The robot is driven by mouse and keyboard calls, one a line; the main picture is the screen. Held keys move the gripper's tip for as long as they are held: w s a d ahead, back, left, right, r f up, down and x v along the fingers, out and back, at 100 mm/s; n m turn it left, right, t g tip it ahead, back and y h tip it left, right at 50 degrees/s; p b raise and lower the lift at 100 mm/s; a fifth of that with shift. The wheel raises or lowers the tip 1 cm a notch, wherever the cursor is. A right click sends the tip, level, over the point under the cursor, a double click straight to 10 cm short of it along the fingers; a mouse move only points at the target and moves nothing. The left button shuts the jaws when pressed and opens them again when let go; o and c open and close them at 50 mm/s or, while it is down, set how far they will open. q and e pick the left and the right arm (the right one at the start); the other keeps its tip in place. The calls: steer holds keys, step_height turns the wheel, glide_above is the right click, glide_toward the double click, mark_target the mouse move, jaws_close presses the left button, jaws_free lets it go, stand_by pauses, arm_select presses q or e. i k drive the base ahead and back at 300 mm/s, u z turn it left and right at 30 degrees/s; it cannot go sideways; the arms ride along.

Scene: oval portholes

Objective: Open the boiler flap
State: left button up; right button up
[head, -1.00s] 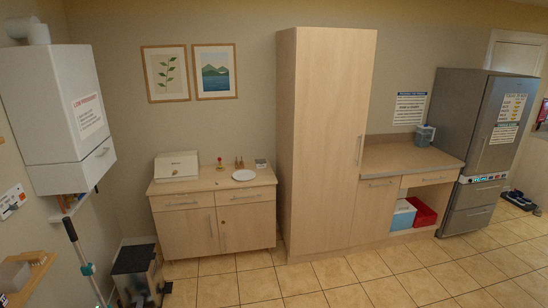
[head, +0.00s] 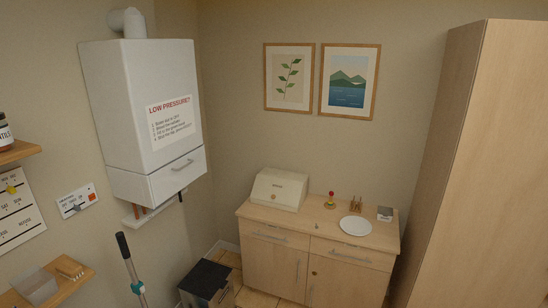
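The white boiler (head: 132,105) hangs on the wall at the left of the head view, with a "LOW PRESSURE?" notice on its front. The flap looks closed, flush under the upper casing. Pipes show below the boiler. Neither of my grippers is in view.
A mop-like pole (head: 130,265) stands below the boiler, near a dark bin (head: 205,280). Small shelves (head: 62,280) and a wall control (head: 76,200) are at left. A low cabinet (head: 275,262) and a tall cupboard (head: 470,150) stand to the right.

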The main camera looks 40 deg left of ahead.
mark_target(166, 183)
steer(key=u, duration=0.45)
steer(key=i, duration=1.35)
steer(key=u, duration=2.05)
steer(key=i, duration=1)
steer(key=u, duration=0.8)
